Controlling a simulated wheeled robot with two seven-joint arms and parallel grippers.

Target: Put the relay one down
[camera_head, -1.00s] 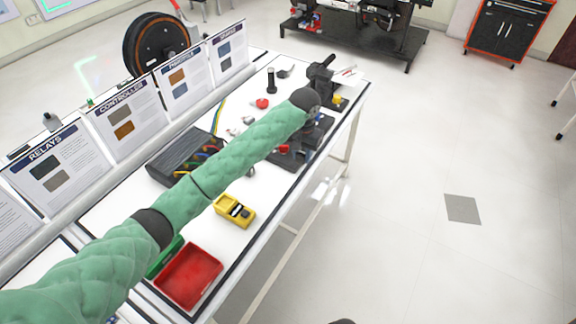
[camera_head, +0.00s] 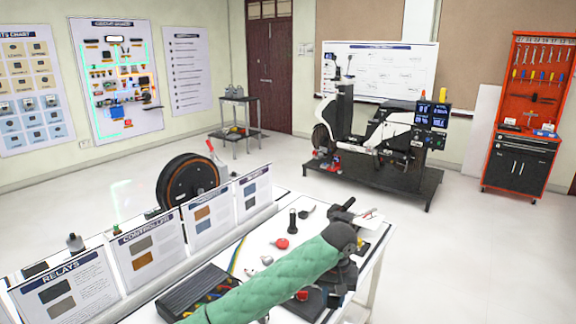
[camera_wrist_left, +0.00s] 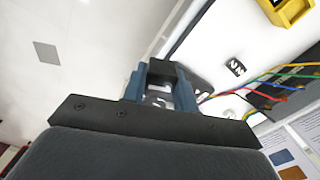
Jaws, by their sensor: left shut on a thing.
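My left gripper (camera_wrist_left: 160,90) is shut on a small dark block (camera_wrist_left: 165,70), which looks like the relay. Its fingers are blue-grey in the left wrist view, and the block sits between their tips. The fingers hide part of it. In the head view my green-sleeved left arm reaches over the far part of the white workbench (camera_head: 240,262). The hand there points down, and the relay cannot be made out. I cannot tell whether the relay touches anything below it. The relays board (camera_head: 67,292) stands at the near left. My right gripper is not in view.
A black box with coloured wires (camera_head: 196,290) lies near my arm; it also shows in the left wrist view (camera_wrist_left: 290,88). A red object (camera_head: 282,243) and a black cylinder (camera_head: 293,220) stand farther back. A yellow device (camera_wrist_left: 292,10) lies on the bench. Open floor (camera_head: 460,260) is at the right.

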